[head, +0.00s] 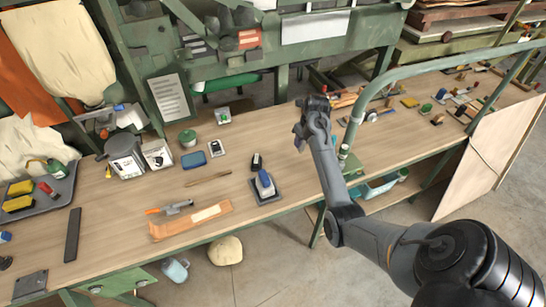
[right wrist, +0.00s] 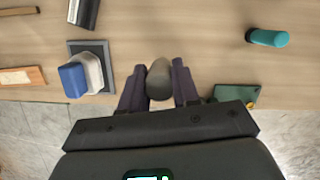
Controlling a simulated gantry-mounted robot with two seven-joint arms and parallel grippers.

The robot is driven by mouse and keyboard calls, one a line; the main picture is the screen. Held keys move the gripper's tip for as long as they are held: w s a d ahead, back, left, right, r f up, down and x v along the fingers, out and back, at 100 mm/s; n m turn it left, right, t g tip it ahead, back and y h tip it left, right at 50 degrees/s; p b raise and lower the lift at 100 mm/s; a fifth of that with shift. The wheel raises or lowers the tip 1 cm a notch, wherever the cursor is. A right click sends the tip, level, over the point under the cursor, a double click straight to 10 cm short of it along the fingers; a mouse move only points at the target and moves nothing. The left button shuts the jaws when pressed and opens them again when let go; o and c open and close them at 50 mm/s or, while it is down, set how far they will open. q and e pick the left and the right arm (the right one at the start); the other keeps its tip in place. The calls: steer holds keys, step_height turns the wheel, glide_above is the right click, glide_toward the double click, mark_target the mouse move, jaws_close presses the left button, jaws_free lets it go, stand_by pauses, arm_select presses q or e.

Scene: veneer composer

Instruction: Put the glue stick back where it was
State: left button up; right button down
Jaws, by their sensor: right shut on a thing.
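My right gripper (right wrist: 158,84) is shut on a grey-brown cylinder, which I take to be the glue stick (right wrist: 159,78). It stands between the two dark fingers, seen nearly end-on, over the front part of the wooden bench. In the head view my right gripper (head: 300,138) is above the bench, right of the blue-and-white block on a dark plate; the held cylinder cannot be made out there. Whether it touches the bench is unclear. My left gripper is not in view.
The blue-and-white block (head: 264,184) is on its dark plate close to the left of my gripper. A teal cylinder (right wrist: 267,38) lies on the bench to the right in the wrist view. A green tubular rail (head: 372,85) rises right of my arm.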

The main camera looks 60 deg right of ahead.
steer(key=shift+w+a+f+b, duration=0.2)
steer(key=shift+w+f+b, duration=0.55)
steer(key=shift+w+f, duration=1.05)
steer(key=shift+w+a+f+b, duration=0.15)
steer(key=shift+w+f+b, duration=0.6)
steer(key=shift+w+f, duration=1.05)
steer(key=shift+w+a+f+b, duration=0.2)
steer(key=shift+w+f+b, duration=0.55)
steer(key=shift+w+f, duration=1.05)
steer(key=shift+w, duration=0.1)
steer(key=c, duration=0.8)
jaws_free()
steer(key=shift+r, duration=0.1)
